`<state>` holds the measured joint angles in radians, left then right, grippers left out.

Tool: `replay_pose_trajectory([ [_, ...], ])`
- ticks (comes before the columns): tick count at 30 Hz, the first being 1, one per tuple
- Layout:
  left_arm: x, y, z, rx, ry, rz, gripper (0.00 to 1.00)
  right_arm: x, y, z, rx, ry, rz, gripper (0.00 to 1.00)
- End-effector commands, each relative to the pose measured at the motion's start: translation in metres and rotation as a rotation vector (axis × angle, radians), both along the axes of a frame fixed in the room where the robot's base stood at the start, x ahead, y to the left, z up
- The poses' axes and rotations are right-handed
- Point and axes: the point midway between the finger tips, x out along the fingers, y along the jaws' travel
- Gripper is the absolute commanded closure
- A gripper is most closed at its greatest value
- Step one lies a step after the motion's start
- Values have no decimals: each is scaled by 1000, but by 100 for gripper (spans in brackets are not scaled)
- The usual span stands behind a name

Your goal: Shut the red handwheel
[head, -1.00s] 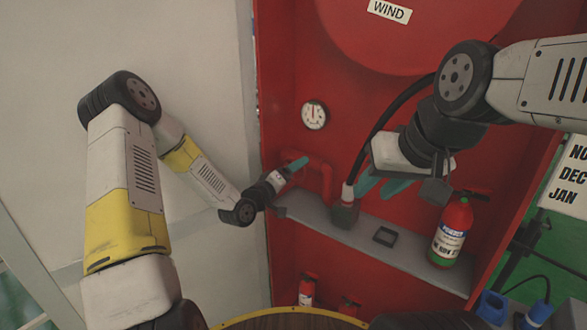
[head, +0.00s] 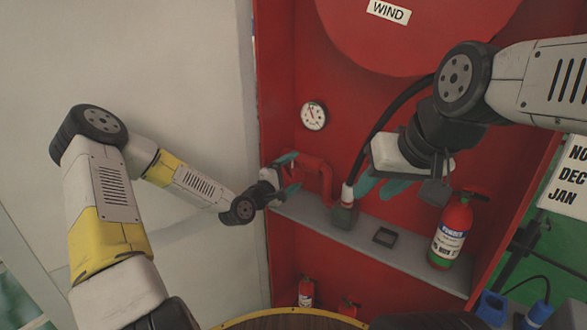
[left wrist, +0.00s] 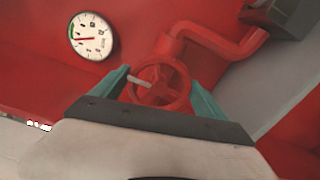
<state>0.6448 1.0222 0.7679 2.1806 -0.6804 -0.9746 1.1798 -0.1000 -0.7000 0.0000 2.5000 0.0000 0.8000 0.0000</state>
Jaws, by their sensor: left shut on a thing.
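The red handwheel (left wrist: 160,84) is on a red pipe in the left wrist view, with a pale rod-like piece across its left side. My left gripper (left wrist: 162,92) has its teal fingers on either side of the wheel's rim and is shut on it. In the head view my left gripper (head: 288,173) reaches the pipe's left end and hides most of the wheel. My right gripper (head: 378,186) hangs in front of the cabinet at the right of the pipe, its teal fingers apart and seemingly empty.
A round gauge (head: 314,116) is above the red pipe (head: 326,178). A grey shelf (head: 330,233) carries a dark hose fitting (head: 343,215), a black square frame (head: 385,237) and a fire extinguisher (head: 451,232). A white wall (head: 190,80) stands at the left.

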Motion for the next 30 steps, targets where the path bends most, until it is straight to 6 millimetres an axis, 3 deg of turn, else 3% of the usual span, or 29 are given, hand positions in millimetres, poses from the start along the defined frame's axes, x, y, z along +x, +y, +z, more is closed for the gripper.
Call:
replay_pose_trajectory([
  [18, -1, 0, -1, -38, 33, 0, 57, 0, 0, 0, 0, 0, 0, 64],
  [19, -1, 0, -1, -37, 32, 0, 15, 0, 0, 0, 0, 0, 0, 64],
  [21, -1, 0, -1, -37, 32, 0, 1, 0, 0, 0, 0, 0, 0, 64],
  [30, -3, 3, -1, -36, 29, 1, 0, 0, 0, 0, 0, 0, 0, 64],
])
